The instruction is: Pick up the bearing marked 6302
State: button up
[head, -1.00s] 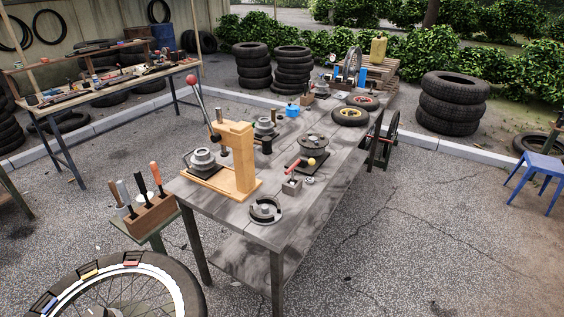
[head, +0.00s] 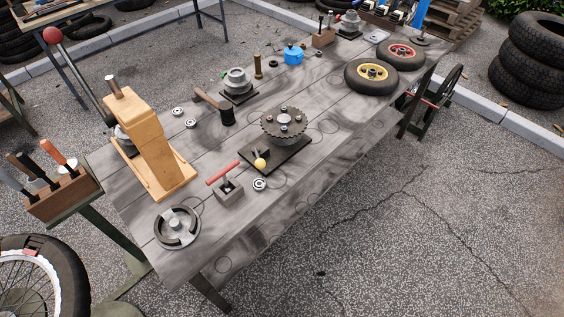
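Several small ring-shaped bearings lie on the grey workbench (head: 325,155) in the head view. One bearing (head: 259,184) is near the front edge, beside a red-handled clamp. Two more, an upper bearing (head: 177,111) and a lower bearing (head: 191,123), lie right of the wooden press. A further small ring (head: 319,54) lies towards the back, near the blue container. The markings are too small to read, so I cannot tell which one is 6302. My gripper is not in view.
A wooden press (head: 155,140) stands at the left end. A red-handled clamp (head: 226,182), a sprocket fixture (head: 284,125) and a round slotted fixture (head: 177,226) stand on the bench. Yellow-hubbed wheel (head: 371,75) lies farther back. Open pavement (head: 440,230) lies at the right.

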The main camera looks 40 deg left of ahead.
aim_at(259, 185)
jog(key=i+j+z, duration=0.1)
jog(key=i+z, duration=0.15)
jog(key=i, duration=0.2)
jog(key=i+j+z, duration=0.25)
jog(key=i, duration=0.15)
jog(key=i+z, duration=0.1)
jog(key=z, duration=0.35)
jog(key=i+j+z, duration=0.1)
jog(key=z, duration=0.35)
jog(key=j+z, duration=0.2)
jog(key=z, duration=0.25)
jog(key=i+j+z, duration=0.15)
jog(key=z, duration=0.3)
jog(key=j+z, duration=0.15)
jog(key=z, duration=0.35)
jog(key=k+j+z, duration=0.1)
jog(key=z, duration=0.4)
jog(key=k+z, duration=0.1)
jog(key=z, duration=0.4)
jog(key=k+j+z, duration=0.1)
jog(key=z, duration=0.4)
jog(key=k+z, duration=0.1)
jog(key=z, duration=0.4)
jog(key=k+z, duration=0.1)
jog(key=z, duration=0.4)
